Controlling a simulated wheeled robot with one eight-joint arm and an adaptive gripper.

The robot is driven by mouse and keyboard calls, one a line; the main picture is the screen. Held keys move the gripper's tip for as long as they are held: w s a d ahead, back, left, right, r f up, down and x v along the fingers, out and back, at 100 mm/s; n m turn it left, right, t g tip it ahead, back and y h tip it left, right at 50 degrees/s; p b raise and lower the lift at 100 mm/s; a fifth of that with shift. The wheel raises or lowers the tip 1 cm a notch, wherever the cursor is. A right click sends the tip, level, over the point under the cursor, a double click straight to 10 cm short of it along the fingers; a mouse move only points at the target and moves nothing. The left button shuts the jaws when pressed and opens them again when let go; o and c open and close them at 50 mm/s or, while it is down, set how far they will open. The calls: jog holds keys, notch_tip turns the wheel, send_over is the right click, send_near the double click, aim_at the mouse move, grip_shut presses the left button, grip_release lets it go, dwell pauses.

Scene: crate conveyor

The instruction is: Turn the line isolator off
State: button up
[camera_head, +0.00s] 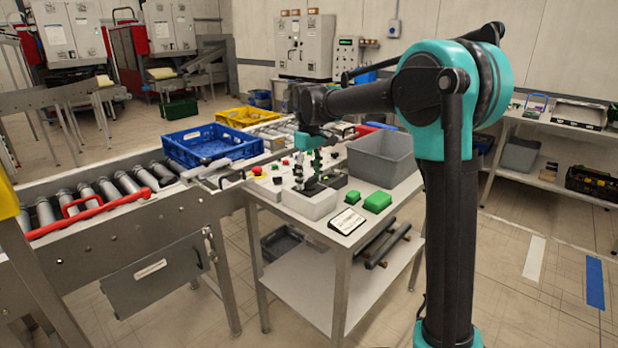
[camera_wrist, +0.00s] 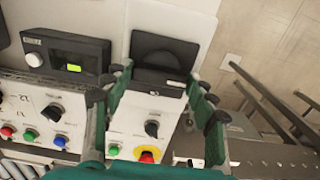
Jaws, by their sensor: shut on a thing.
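My gripper (camera_head: 310,182) reaches down over the control table in the head view. In the wrist view its green fingers (camera_wrist: 160,82) stand on either side of a black block (camera_wrist: 162,50) with a dark rounded top, their tips at its sides. The gripper is shut on this block as far as I can see; the exact contact is unclear. Nearer in the wrist view, between the fingers, are a black rotary knob (camera_wrist: 152,128) and a red button on yellow (camera_wrist: 147,155). No readable label shows which control is the line isolator.
A black unit with a lit display (camera_wrist: 66,52) stands left of the fingers. The table also holds a grey bin (camera_head: 382,158) and green blocks (camera_head: 377,202). The roller conveyor (camera_head: 120,245) with a blue crate (camera_head: 212,142) is beside it.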

aim_at(309, 179)
jog(key=o, duration=1.2)
jog(key=shift+c, duration=0.2)
notch_tip(309, 179, up, 12)
